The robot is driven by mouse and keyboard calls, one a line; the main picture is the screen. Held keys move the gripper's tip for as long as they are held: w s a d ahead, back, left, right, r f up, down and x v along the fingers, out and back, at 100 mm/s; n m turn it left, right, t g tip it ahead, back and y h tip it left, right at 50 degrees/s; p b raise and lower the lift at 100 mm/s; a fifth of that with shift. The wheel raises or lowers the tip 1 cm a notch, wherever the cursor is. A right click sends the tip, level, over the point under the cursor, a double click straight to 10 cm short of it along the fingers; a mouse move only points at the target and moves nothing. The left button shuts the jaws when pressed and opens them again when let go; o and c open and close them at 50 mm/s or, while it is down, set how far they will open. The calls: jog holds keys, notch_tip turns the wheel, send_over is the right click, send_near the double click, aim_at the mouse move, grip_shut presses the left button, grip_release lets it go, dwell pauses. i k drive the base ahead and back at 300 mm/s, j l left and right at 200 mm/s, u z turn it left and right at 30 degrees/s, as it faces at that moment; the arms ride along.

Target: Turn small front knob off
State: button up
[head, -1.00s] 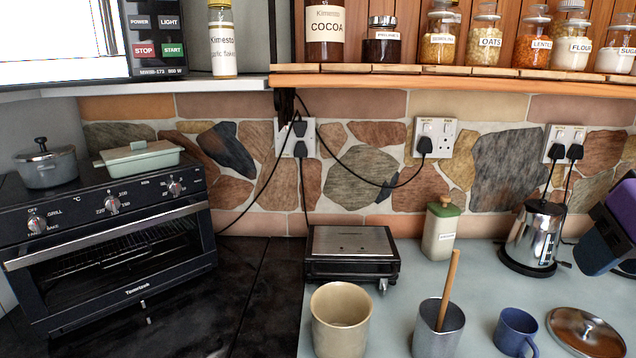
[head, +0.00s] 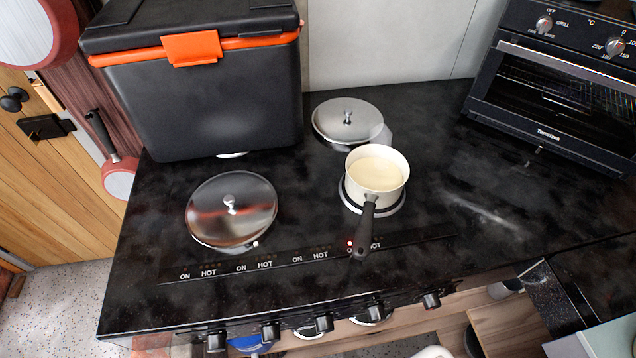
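The black hob (head: 300,275) fills the middle of the head view. Several dark knobs with pale edges line its front edge: a far left knob (head: 216,341), a second (head: 270,332), a middle one (head: 324,322), a fourth (head: 376,312) and a far right one (head: 431,300). I cannot tell which is the small front knob, nor read their settings. A cream saucepan (head: 378,172) with pale contents sits on the right front plate, its dark handle pointing forward. A red light (head: 351,243) glows by that handle. My gripper is not in view.
A black cool box (head: 205,95) with an orange latch stands at the back left. Shiny lids lie on the left front (head: 232,208) and back (head: 348,120) of the hob. An oven (head: 555,90) stands at the back right.

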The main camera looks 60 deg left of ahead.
aim_at(376, 313)
jog(key=l+u, duration=0.1)
jog(key=u, duration=0.4)
jog(key=l+u, duration=0.1)
jog(key=u, duration=0.4)
jog(key=l+u, duration=0.1)
jog(key=u, duration=0.35)
jog(key=k+u, duration=0.1)
jog(key=u, duration=0.4)
